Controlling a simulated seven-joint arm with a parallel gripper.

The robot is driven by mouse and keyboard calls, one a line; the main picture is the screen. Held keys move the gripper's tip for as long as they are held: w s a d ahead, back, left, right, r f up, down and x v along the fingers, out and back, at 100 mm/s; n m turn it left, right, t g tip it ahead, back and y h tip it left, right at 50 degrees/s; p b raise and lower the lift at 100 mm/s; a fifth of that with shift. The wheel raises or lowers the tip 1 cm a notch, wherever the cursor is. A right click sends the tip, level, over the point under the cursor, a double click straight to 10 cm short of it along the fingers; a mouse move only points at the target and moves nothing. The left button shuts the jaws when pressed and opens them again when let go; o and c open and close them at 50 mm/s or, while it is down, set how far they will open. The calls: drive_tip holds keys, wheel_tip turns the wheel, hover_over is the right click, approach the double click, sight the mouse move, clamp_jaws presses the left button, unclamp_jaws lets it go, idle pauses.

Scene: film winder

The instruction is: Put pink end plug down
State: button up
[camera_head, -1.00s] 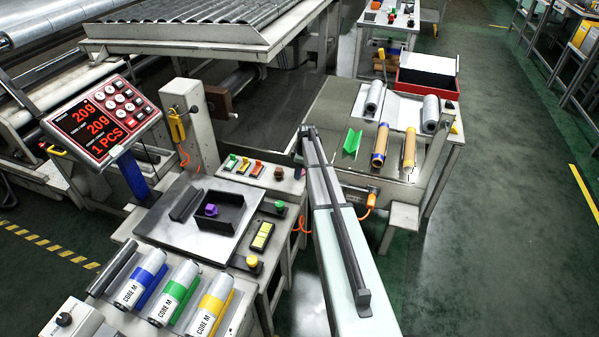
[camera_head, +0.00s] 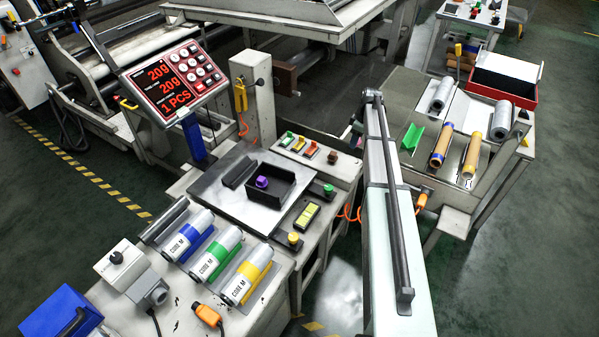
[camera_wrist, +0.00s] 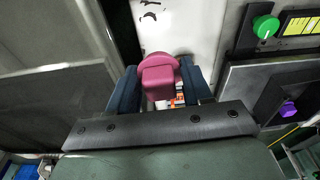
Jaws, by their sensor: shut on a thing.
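The pink end plug (camera_wrist: 158,77) is between the two dark blue fingers of my gripper (camera_wrist: 160,88) in the wrist view. My gripper is shut on it. Its wide rounded end points away from my palm. In the wrist view a pale surface with dark marks lies beyond the plug; I cannot tell the gap to it.
A purple plug (camera_head: 262,182) sits in a black tray (camera_head: 282,190) on the scale plate (camera_head: 213,193), and the tray also shows in the wrist view (camera_wrist: 272,98). The display (camera_head: 172,84) reads 20g and 1 PCS. Labelled rolls (camera_head: 213,256) lie at the bench front. A green trough (camera_head: 411,137) stands right.

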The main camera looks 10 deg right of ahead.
drive_tip(key=shift+n, duration=0.7)
drive_tip(key=w+a, duration=0.1)
drive_tip(key=a, duration=0.5)
drive_tip(key=w+a, duration=0.1)
drive_tip(key=a, duration=0.3)
drive_tip(key=shift+w, duration=0.35)
drive_tip(key=a+n, duration=0.1)
drive_tip(key=a, duration=0.9)
drive_tip(key=m+h, duration=0.3)
drive_tip(key=m, duration=1.7)
hover_over(274, 181)
drive_tip(key=shift+s+a+f, duration=0.1)
drive_tip(key=shift+s+f, duration=0.05)
drive_tip(key=shift+f, duration=1.7)
drive_tip(key=shift+s+f, duration=0.15)
drive_tip(key=shift+f, duration=1.65)
drive_tip(key=shift+f, duration=0.2)
drive_tip(key=o, duration=1)
